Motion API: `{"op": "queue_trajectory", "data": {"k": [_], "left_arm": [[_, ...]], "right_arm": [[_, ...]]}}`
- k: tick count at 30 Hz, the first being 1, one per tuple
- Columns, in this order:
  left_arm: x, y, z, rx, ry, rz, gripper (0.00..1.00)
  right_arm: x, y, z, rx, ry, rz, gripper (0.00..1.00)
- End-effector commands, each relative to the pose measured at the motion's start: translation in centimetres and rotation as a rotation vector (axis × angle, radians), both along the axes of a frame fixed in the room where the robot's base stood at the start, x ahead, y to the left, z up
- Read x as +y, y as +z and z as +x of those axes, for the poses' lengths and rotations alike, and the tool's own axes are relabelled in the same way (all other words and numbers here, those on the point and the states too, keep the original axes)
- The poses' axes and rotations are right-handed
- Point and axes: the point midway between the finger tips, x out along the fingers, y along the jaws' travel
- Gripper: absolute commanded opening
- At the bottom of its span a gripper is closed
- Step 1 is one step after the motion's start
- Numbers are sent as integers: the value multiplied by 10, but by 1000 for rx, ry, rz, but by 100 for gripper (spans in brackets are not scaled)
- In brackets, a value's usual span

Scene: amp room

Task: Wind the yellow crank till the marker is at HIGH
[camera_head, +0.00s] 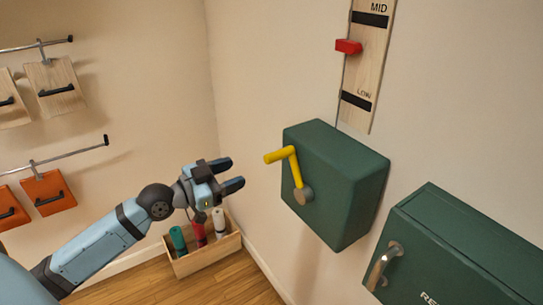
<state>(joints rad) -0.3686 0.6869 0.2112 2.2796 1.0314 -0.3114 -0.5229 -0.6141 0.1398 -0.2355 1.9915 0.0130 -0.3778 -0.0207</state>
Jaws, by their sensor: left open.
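The yellow crank (293,167) sticks out of the front of a green box (343,172) on the wall, with its handle pointing to the left at the top. The HIGH label is not in view. My left gripper (238,173) is open and empty, to the left of the crank and apart from it. My right gripper is not in view.
A second green box (460,245) with a metal handle (385,266) is at the lower right. A wooden crate (205,256) with several rolls stands on the floor below my left gripper. Boards hang from rails (65,155) on the left wall.

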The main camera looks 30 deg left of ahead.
Motion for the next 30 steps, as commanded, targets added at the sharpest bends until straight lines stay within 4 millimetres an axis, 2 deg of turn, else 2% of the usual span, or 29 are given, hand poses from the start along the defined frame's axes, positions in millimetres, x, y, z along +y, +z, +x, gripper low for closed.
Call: {"op": "queue_trajectory", "data": {"k": [2,16,21,30], "left_arm": [[-5,5,13,-4,2,-4,52],[-36,3,89,-1,1,-1,52],[-42,1,102,-1,1,1,52],[-43,0,104,0,0,3,52]], "right_arm": [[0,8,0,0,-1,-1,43],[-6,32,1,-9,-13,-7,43],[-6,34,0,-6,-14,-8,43],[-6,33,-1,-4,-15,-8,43]]}}
